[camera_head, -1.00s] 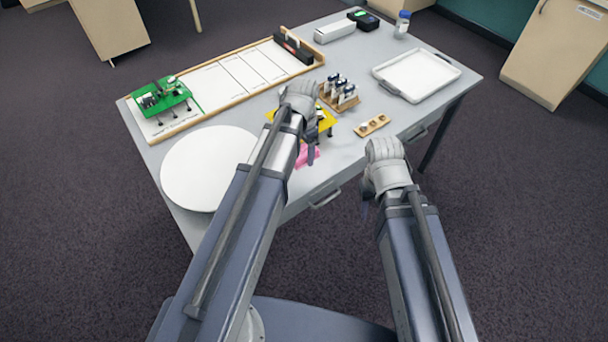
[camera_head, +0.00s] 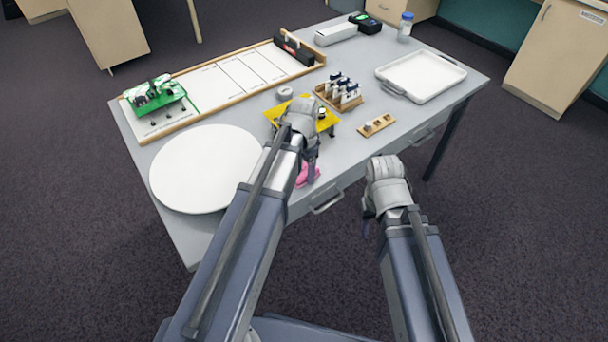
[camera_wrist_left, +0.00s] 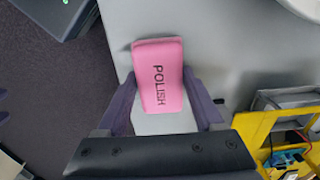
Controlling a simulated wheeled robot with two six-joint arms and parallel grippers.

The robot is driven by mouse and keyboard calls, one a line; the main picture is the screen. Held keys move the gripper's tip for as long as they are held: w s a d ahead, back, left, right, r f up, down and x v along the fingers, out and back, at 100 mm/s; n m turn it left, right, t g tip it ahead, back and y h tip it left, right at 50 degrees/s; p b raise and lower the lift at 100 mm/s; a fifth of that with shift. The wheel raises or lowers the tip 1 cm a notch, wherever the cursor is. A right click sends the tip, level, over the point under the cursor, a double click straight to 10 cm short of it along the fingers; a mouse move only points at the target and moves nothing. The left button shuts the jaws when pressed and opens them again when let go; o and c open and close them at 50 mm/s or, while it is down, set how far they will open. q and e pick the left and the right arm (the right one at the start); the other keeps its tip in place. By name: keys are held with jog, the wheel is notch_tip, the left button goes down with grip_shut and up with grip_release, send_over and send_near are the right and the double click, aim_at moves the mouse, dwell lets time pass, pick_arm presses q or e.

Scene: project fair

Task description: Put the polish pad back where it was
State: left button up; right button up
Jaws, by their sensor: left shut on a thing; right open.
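The pink polish pad (camera_wrist_left: 159,78), marked "POLISH", is between the fingers of my left gripper (camera_wrist_left: 162,96) in the left wrist view. The fingers are shut on its sides. In the head view the pad (camera_head: 306,174) shows as a small pink patch near the table's front edge, partly hidden by my left gripper (camera_head: 311,178). Whether the pad touches the table top is hard to tell. My right gripper (camera_head: 366,218) is open and empty, in front of the table's front edge.
A yellow board (camera_head: 284,114) stands just behind my left gripper; it also shows in the left wrist view (camera_wrist_left: 252,128). A round white disc (camera_head: 205,168) lies to the left. A small wooden holder (camera_head: 376,126), a vial rack (camera_head: 341,101) and a white tray (camera_head: 425,78) stand to the right.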

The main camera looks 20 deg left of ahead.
pick_arm(q)
jog(key=shift+r, duration=0.1)
jog(key=shift+f, duration=0.25)
jog(key=o, duration=0.9)
jog(key=shift+r, duration=0.1)
jog(key=shift+c, duration=0.2)
jog(key=o, duration=0.3)
jog(key=shift+o, duration=0.2)
jog(key=shift+s+d, duration=0.1)
jog(key=shift+s, duration=0.05)
